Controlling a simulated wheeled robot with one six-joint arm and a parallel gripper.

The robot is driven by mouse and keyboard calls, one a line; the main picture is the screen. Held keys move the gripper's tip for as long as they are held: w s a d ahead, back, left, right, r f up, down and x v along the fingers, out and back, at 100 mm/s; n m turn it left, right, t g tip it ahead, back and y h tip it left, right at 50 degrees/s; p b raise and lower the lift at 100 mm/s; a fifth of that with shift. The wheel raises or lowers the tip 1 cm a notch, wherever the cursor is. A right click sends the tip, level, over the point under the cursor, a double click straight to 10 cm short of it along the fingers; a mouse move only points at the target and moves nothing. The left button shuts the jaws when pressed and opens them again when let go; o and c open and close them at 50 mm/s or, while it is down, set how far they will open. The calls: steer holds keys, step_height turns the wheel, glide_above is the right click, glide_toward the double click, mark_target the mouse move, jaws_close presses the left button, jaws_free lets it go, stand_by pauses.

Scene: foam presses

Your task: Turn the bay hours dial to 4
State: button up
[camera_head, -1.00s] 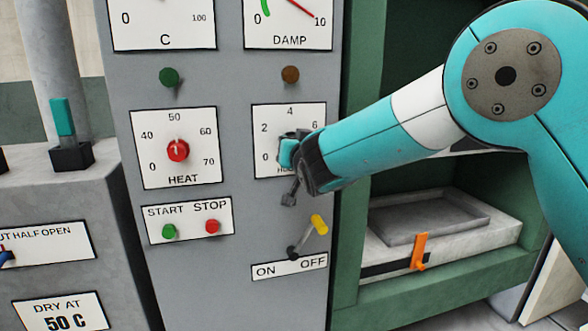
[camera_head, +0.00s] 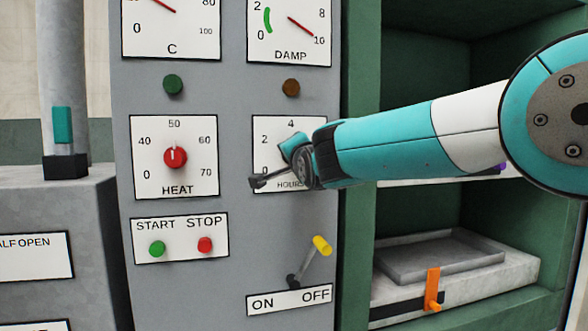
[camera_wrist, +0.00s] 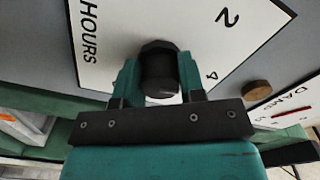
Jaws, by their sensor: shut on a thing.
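The hours dial plate (camera_head: 264,124) is white with black numbers, on the grey panel; 2 and 4 can be read, and my gripper covers much of the rest. In the wrist view the black dial knob (camera_wrist: 159,68) sits between the two teal fingers of my gripper (camera_wrist: 158,82), which is shut on it. The plate (camera_wrist: 110,40) shows HOURS, 2 and 4 there, turned on its side. In the head view my gripper (camera_head: 280,165) lies over the dial and hides the knob. Where the knob points cannot be told.
The red HEAT knob (camera_head: 175,157) is left of the hours dial. A yellow-tipped ON/OFF lever (camera_head: 320,246) stands just below my gripper. START (camera_head: 157,248) and STOP (camera_head: 205,245) buttons are lower left. Green shelving with a grey tray (camera_head: 440,256) is at right.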

steer(key=shift+m+b, duration=0.4)
steer(key=shift+m, duration=0.2)
steer(key=o, duration=0.9)
steer(key=b+v, duration=0.2)
steer(key=v, duration=1.5)
steer(key=shift+s, duration=0.25)
steer(key=shift+d, duration=0.1)
